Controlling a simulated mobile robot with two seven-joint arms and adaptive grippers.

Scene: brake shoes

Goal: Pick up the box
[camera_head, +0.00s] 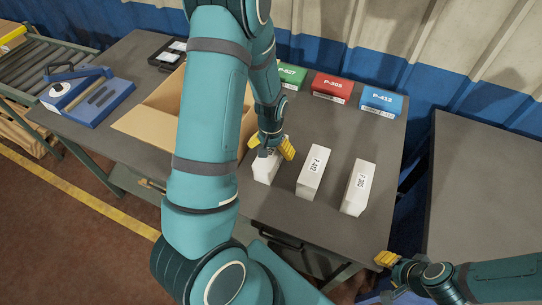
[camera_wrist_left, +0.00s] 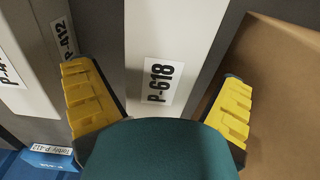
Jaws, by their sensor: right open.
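Three white boxes stand in a row on the grey table. My left gripper (camera_head: 271,146) is at the left white box (camera_head: 265,170), over its top end. In the left wrist view this box (camera_wrist_left: 158,35) carries the label P-618 and lies between the yellow fingers of the left gripper (camera_wrist_left: 158,92). The fingers are spread, with a gap to the box at the left finger. The middle white box (camera_head: 312,173) and right white box (camera_head: 357,188) stand apart to the right. My right gripper (camera_head: 386,258) is open and empty at the lower right, off the table's front edge.
An open cardboard box (camera_head: 150,122) stands left of the left gripper, partly hidden by my arm. Green (camera_head: 291,75), red (camera_head: 332,87) and blue (camera_head: 381,101) boxes line the back. A blue device (camera_head: 88,95) sits at the left end. The table's right side is clear.

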